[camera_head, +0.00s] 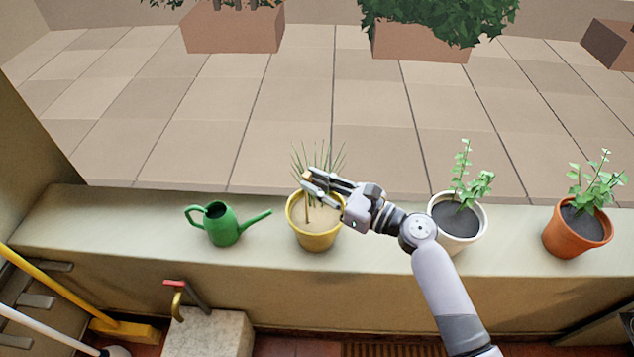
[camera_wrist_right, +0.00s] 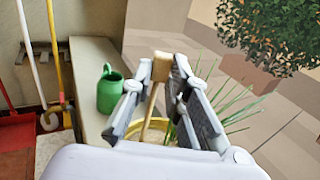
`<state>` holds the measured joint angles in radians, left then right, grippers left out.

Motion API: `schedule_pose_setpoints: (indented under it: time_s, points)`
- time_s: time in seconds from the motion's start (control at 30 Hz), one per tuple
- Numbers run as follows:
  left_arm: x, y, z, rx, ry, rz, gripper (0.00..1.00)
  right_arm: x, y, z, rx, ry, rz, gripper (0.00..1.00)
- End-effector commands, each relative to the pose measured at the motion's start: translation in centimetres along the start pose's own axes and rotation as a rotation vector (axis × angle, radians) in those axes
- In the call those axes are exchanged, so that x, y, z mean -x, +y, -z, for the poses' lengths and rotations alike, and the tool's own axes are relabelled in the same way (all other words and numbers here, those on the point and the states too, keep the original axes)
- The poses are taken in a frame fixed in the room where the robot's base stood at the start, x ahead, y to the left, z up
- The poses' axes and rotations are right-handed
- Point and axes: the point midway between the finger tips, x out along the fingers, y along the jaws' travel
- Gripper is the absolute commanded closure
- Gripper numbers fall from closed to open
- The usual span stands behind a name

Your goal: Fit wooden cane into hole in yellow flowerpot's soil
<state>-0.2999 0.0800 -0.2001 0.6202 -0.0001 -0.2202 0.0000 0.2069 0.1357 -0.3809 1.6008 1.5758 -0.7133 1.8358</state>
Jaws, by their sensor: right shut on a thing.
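The yellow flowerpot (camera_head: 314,241) stands on the ledge, with pale sandy soil (camera_head: 322,215) and a spiky green plant (camera_head: 322,160) at its back. My right gripper (camera_head: 306,187) is over the pot, shut on the wooden cane (camera_head: 307,212). The cane is roughly upright, its lower end at the soil on the pot's left side. I cannot tell whether it is inside the hole, which I cannot make out. In the right wrist view the cane (camera_wrist_right: 153,104) stands between the fingers, its thicker top above them; the pot's rim (camera_wrist_right: 142,126) is partly hidden. My left gripper is not in view.
A green watering can (camera_head: 223,226) stands left of the pot, its spout pointing at it. A white pot (camera_head: 463,229) and a terracotta pot (camera_head: 577,235) with leafy plants stand to the right. Brooms lean at the lower left.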

Motion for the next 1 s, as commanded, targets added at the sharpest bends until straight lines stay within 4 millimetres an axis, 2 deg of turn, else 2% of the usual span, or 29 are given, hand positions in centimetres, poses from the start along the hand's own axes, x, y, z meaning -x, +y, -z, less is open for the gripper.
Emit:
schedule_pose_setpoints:
  time_s: [0.87, 0.9, 1.0]
  points:
    - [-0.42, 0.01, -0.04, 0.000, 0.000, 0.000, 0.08, 0.00, 0.00, 0.93, 0.000, 0.000, 0.000, 0.95]
    - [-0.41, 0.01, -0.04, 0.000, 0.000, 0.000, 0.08, 0.00, 0.00, 0.94, 0.000, 0.000, 0.000, 0.83]
    - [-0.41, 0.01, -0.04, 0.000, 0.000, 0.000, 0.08, 0.01, 0.00, 0.94, 0.000, 0.001, 0.000, 0.76]
